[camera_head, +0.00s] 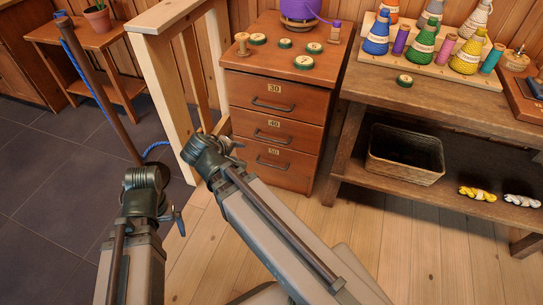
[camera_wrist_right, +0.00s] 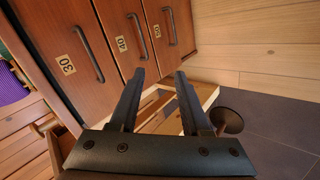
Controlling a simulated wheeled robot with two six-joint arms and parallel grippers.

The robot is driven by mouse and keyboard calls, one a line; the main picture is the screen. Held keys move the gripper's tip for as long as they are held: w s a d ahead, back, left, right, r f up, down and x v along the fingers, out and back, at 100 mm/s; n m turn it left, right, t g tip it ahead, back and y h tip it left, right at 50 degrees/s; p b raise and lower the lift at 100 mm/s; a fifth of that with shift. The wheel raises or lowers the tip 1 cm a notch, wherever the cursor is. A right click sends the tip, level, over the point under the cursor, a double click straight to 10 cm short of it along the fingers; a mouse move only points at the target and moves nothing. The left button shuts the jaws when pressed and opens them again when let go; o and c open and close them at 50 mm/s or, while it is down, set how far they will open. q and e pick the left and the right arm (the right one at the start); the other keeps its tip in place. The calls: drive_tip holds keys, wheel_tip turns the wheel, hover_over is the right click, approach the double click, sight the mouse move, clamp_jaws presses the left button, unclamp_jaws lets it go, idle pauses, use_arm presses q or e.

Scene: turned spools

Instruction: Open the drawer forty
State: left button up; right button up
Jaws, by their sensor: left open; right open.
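Drawer forty (camera_head: 255,133) is the middle drawer of a brown wooden chest, below drawer thirty and above drawer fifty. It is shut, with a dark bar handle (camera_head: 270,137) under its 40 label. In the right wrist view, its front (camera_wrist_right: 112,20) and handle (camera_wrist_right: 138,36) appear turned on their side, beyond the fingertips. My right gripper (camera_wrist_right: 160,75) is open and empty, apart from the handle; in the head view it is mostly hidden by its own wrist, left of the chest. My left gripper (camera_head: 177,217) is open, further left over the floor, only partly visible.
Drawer thirty (camera_head: 245,95) and drawer fifty (camera_head: 245,158) are shut. A pale wooden frame (camera_head: 160,95) stands close left of the chest. A workbench (camera_head: 440,105) with cones and a basket (camera_head: 405,165) is on the right. The floor before the chest is clear.

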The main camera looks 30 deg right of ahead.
sight(271, 140)
drive_tip(key=w+d+f+n+t+h+b, duration=0.25)
drive_tip(key=d+f+b, duration=0.25)
drive_tip(key=f+b, duration=0.6)
drive_tip(key=w+d+f+n+t+h+b, duration=0.15)
drive_tip(key=w+d+f+b, duration=0.35)
drive_tip(key=b, duration=0.9)
drive_tip(key=shift+t+h, duration=0.5)
drive_tip(key=shift+h, duration=0.1)
drive_tip(key=b+x, duration=0.1)
drive_tip(key=x, duration=0.4)
drive_tip(key=b+x, duration=0.1)
drive_tip(key=x, duration=0.3)
drive_tip(key=s+f+b+x, duration=0.1)
drive_tip(key=b+x, duration=0.1)
drive_tip(key=x, duration=0.3)
drive_tip(key=shift+d+f, duration=0.1)
drive_tip(key=shift+d, duration=0.5)
clamp_jaws()
